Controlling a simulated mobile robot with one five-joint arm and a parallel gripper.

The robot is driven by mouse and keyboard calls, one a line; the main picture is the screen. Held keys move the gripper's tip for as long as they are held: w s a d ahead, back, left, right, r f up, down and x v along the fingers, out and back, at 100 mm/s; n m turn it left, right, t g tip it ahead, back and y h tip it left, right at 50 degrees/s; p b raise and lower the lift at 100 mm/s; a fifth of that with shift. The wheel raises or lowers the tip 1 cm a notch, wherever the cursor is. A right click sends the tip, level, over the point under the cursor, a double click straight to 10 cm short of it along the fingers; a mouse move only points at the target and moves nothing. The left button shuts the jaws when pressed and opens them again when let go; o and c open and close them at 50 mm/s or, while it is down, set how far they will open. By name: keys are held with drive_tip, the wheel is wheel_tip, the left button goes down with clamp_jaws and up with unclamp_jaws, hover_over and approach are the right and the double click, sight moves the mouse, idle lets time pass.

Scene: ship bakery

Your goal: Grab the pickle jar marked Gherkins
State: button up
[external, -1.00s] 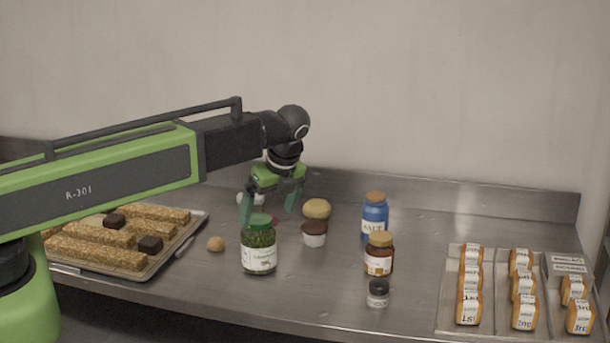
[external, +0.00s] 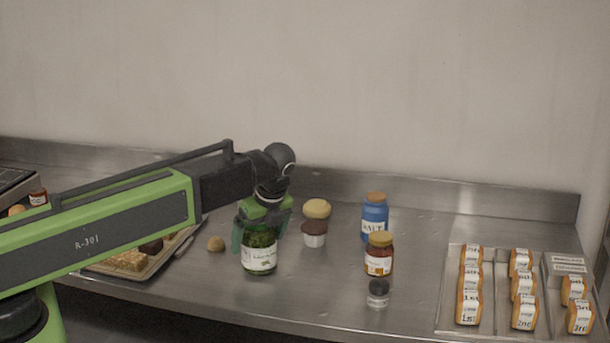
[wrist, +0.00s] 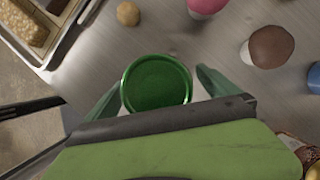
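The green jar (external: 259,261) stands upright on the steel counter, with a white label whose text is too small to read. Its round green lid (wrist: 157,84) is seen from above in the wrist view. My gripper (external: 260,238) is over the jar, pointing down, and hides its top in the external view. In the wrist view my gripper (wrist: 160,80) has one finger on each side of the lid. The fingers are spread, and a small gap shows beside the right one.
A brown-topped muffin (external: 314,234), an amber jar (external: 379,263), a small dark-lidded jar (external: 378,296) and a blue salt jar (external: 375,218) stand to the right. A small beige ball (external: 216,244) and a tray of bars (external: 148,273) are left.

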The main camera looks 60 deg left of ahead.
drive_tip(key=c, duration=2.1)
drive_tip(key=shift+r, duration=0.1)
wheel_tip(320, 180, up, 4)
drive_tip(key=p, duration=0.4)
drive_tip(key=shift+r, duration=0.1)
drive_tip(key=s+d+r+p, duration=0.1)
drive_tip(key=d+r+p, duration=0.5)
drive_tip(key=d, duration=0.5)
drive_tip(key=shift+s+d+r+p, duration=0.25)
drive_tip(key=shift+s+r+p, duration=0.15)
drive_tip(key=shift+p, duration=0.1)
